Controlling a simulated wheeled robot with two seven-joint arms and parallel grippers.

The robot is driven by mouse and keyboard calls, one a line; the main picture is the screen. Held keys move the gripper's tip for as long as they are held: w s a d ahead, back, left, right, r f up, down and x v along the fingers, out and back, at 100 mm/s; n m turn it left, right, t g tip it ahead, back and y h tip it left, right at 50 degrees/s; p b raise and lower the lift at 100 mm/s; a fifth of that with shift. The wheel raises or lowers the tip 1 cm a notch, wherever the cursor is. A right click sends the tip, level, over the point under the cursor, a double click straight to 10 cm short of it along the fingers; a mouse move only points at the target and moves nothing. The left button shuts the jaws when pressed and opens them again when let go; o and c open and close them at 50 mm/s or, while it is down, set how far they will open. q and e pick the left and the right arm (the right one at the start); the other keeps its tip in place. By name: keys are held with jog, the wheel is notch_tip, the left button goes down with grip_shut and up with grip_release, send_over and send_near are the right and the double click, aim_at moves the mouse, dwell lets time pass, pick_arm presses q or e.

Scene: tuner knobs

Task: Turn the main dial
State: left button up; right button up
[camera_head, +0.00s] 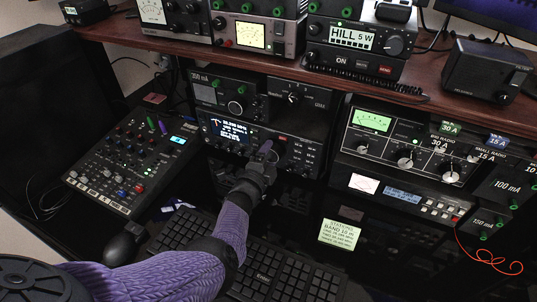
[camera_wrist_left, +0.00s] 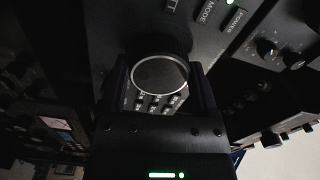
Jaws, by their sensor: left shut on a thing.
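The main dial (camera_wrist_left: 160,74) is a round dark knob with a pale rim on the front of a black radio. My left gripper (camera_wrist_left: 160,85) is shut on it, with one finger on each side of the knob in the left wrist view. In the head view my left gripper (camera_head: 265,155) is at the front of the radio (camera_head: 227,129) with the lit blue display, and it hides the dial there. My right gripper is not in view.
A mixer (camera_head: 130,160) stands at the left. A keyboard (camera_head: 265,265) lies below my left arm. A wooden shelf (camera_head: 270,68) with more radios runs above. An amplifier (camera_head: 405,150) with knobs stands at the right, and a yellow note (camera_head: 339,234) hangs below it.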

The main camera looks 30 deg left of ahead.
pick_arm(q)
jog(key=shift+f+n, duration=0.15)
jog(key=shift+n, duration=0.65)
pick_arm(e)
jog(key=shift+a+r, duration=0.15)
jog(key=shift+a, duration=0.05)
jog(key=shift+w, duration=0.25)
pick_arm(q)
jog(key=o, duration=1.1)
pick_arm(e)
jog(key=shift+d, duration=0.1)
pick_arm(q)
jog(key=shift+s+r+p, duration=0.2)
jog(key=shift+s+p, duration=0.15)
jog(key=shift+p, duration=0.15)
jog(key=s+p, duration=0.1)
jog(key=s, duration=0.2)
jog(key=s+p, duration=0.2)
jog(key=s, duration=0.1)
jog(key=s+p, duration=0.2)
jog(key=s, duration=0.1)
jog(key=shift+s+d+f, duration=0.1)
jog(key=shift+s+d, duration=0.1)
jog(key=shift+d, duration=0.1)
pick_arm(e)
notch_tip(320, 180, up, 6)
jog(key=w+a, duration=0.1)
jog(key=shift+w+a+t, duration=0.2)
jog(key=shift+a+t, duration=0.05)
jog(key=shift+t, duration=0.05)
